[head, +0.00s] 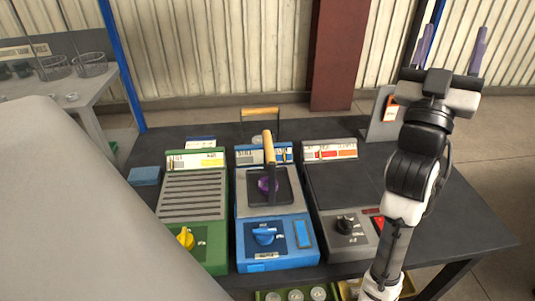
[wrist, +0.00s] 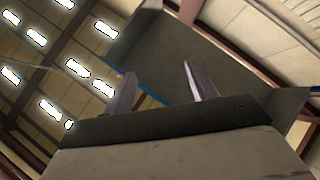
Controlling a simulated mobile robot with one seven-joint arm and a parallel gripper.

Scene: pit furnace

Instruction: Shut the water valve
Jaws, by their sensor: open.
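A blue knob (head: 264,236) sits on the sloped front of the blue unit (head: 302,262), the middle of three units on the dark table. It looks like the water valve, but its label is too small to read. Its handle points roughly left to right. My gripper (head: 455,38) is raised at the upper right, fingers upward, apart and empty, well away from the knob. The wrist view also shows the two spread fingers (wrist: 160,85) with nothing between them; the knob is not in that view.
A green unit (head: 212,247) with a yellow knob (head: 185,237) stands left, a grey unit (head: 352,255) with a black knob (head: 345,223) right. A wooden-handled tool (head: 268,147) stands up from the blue unit, above a purple item (head: 268,185). A grey panel (head: 383,123) stands behind my arm.

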